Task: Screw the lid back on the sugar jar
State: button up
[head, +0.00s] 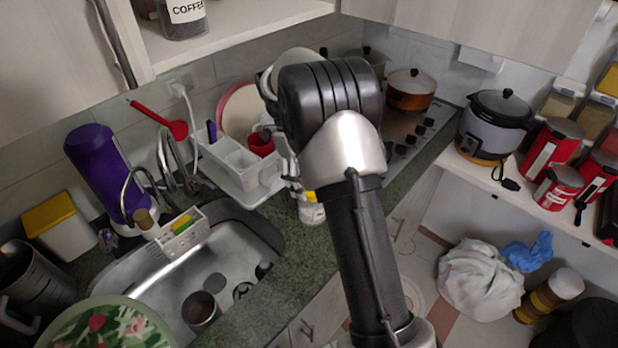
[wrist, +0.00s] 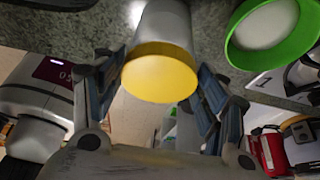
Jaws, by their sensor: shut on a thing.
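A pale grey-white jar (wrist: 163,22) with a yellow lid (wrist: 160,76) shows in the wrist view. The lid sits at the jar's end, seemingly on it; I cannot tell how tightly. My gripper (wrist: 157,85) is shut on the yellow lid, one finger on each side. In the head view the white jar (head: 312,213) stands near the counter's front edge, with a bit of yellow lid (head: 311,196) above it. My arm hides much of the gripper there.
A round green-rimmed thing with a white middle (wrist: 265,28) lies beside the jar; I cannot tell if it is a lid or container. A white caddy (head: 243,165) and sink (head: 225,262) are to the left. The stove (head: 420,120) is behind right.

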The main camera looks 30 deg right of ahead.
jog(key=shift+d+m+y+p, duration=0.15)
jog(key=shift+m+y+p, duration=0.25)
jog(key=shift+m+p, duration=0.6)
jog(key=m+y+p, duration=0.1)
jog(key=m, duration=0.2)
jog(key=shift+d, duration=0.1)
jog(key=o, duration=0.9)
jog(key=shift+w, duration=0.1)
